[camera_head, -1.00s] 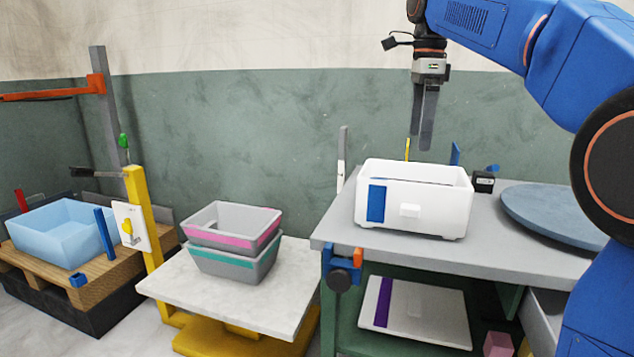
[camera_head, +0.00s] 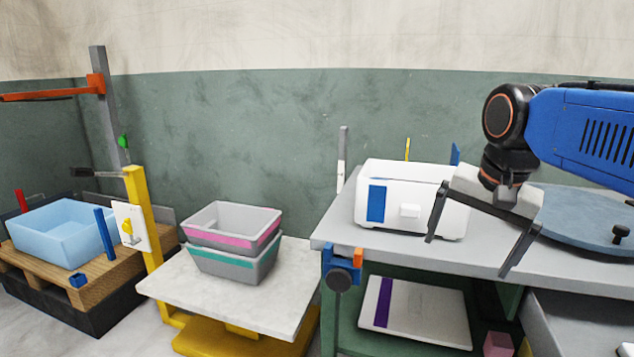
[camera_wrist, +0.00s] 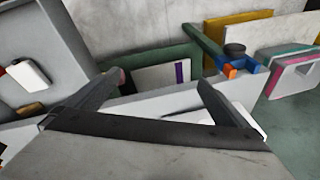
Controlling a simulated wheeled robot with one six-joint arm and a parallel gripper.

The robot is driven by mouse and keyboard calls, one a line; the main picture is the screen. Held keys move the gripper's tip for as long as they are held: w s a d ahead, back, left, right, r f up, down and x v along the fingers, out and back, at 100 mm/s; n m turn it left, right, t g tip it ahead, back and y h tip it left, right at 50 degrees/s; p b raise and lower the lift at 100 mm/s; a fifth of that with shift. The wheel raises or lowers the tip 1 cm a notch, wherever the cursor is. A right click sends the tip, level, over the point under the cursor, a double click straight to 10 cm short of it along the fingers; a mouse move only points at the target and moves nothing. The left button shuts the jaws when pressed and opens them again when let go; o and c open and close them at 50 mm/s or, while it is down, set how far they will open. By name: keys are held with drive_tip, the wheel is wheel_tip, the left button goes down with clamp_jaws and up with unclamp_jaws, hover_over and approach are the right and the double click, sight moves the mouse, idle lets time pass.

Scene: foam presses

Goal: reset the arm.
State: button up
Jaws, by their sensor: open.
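My gripper (camera_head: 470,250) is at the right in the head view, beside the right end of the white box and over the front part of the grey workbench (camera_head: 335,236). Its two dark fingers are spread wide apart, pointing down, with nothing between them. The left finger overlaps the white box (camera_head: 390,215) in the picture; I cannot tell whether they touch. In the wrist view the two open fingers (camera_wrist: 152,98) show with the bench edge and floor beyond them.
A blue-grey round plate (camera_head: 585,215) lies on the bench at the right. A white panel with a purple stripe (camera_head: 430,318) lies on the shelf below. Stacked grey bins (camera_head: 232,262) stand on a pale table (camera_head: 180,288). A light blue bin (camera_head: 62,235) sits on a pallet at left.

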drive_tip(key=s+f+n, duration=0.3)
drive_tip(key=s+f, duration=0.3)
drive_tip(key=f, duration=0.2)
drive_tip(key=s+d+f+n+t, duration=0.1)
drive_tip(key=s+f+n, duration=0.3)
drive_tip(key=f, duration=0.5)
drive_tip(key=shift+s+d+f+t, duration=0.15)
drive_tip(key=shift+s+d+t, duration=0.15)
drive_tip(key=shift+s, duration=0.65)
